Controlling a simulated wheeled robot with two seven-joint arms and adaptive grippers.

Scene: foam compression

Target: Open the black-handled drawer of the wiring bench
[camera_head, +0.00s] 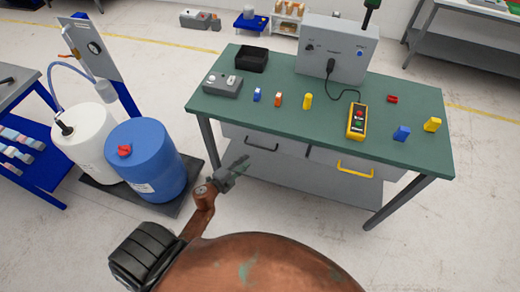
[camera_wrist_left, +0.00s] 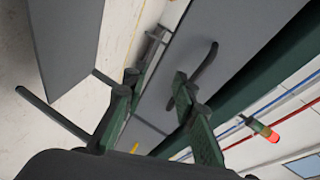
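The wiring bench (camera_head: 290,121) has a green top and two grey drawer fronts below it. The black handle (camera_head: 262,146) is on the left drawer (camera_head: 240,138), which looks closed. In the left wrist view the black handle (camera_wrist_left: 207,62) is a dark curved bar, partly behind one finger. My left gripper (camera_head: 238,166) is just left of and below the handle in the head view. Its fingers are apart in the left wrist view (camera_wrist_left: 155,88), with nothing held. I cannot tell whether a finger touches the handle. My right gripper is not in view.
A yellow handle (camera_head: 356,168) is on the right drawer. Blue (camera_head: 146,160) and white (camera_head: 85,143) drums stand on a dark pallet at the left. A grey control box (camera_head: 338,50), a yellow remote (camera_head: 356,122) and small coloured pieces stand on the bench. Floor in front is clear.

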